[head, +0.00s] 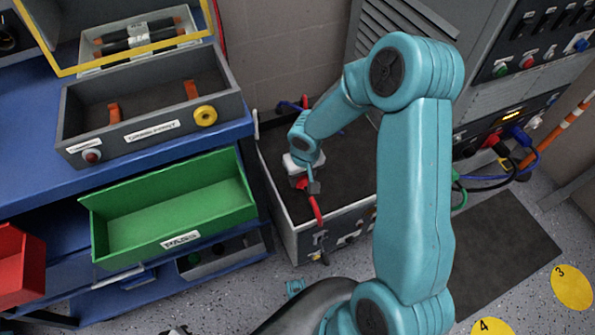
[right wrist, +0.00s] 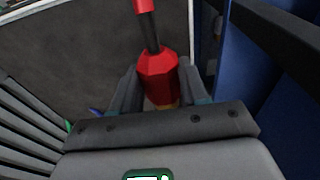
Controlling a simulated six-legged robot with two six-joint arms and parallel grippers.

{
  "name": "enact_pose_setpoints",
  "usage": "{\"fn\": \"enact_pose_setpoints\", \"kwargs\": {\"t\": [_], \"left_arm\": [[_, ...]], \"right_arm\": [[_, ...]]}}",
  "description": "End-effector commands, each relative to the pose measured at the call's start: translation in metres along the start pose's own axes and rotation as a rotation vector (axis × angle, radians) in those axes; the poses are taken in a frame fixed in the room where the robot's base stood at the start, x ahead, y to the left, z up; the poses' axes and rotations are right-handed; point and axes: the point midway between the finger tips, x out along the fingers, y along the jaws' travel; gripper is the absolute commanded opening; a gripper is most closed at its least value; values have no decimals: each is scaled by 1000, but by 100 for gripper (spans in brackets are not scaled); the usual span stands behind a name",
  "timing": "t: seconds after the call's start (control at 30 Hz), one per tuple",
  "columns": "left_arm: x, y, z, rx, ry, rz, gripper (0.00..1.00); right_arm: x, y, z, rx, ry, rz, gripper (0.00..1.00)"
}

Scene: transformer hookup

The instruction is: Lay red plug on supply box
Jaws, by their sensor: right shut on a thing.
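The supply box (head: 276,206) is a low pale box on the floor with a dark top and connectors on its front. My right gripper (head: 309,188) is over the front left part of its top, shut on the red plug (head: 317,208). In the right wrist view the red plug (right wrist: 157,72) sits between the two fingers, with its cable leading away from them. In the head view the plug is at the box's front edge. I cannot tell whether it touches the top. My left gripper is not seen.
A blue workbench (head: 35,190) stands on the left with a grey tray (head: 150,130) and a green bin (head: 175,205). A grey cabinet (head: 490,90) with plugged cables is at the right. A dark mat (head: 500,245) and yellow floor discs (head: 572,287) lie at lower right.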

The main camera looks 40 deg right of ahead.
Motion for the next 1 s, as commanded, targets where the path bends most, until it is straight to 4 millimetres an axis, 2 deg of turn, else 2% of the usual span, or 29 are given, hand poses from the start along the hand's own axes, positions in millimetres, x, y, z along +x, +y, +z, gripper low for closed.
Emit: {"fn": "enact_pose_setpoints", "kwargs": {"t": [0.23,0.57,0.7,1.0], "left_arm": [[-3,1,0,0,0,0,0],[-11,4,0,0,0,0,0],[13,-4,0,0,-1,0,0],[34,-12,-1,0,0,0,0]], "right_arm": [[18,1,-10,-1,-2,0,5],[52,0,-37,-1,-1,0,5],[75,0,-37,0,1,0,5],[93,-1,-37,-1,0,1,5]]}}
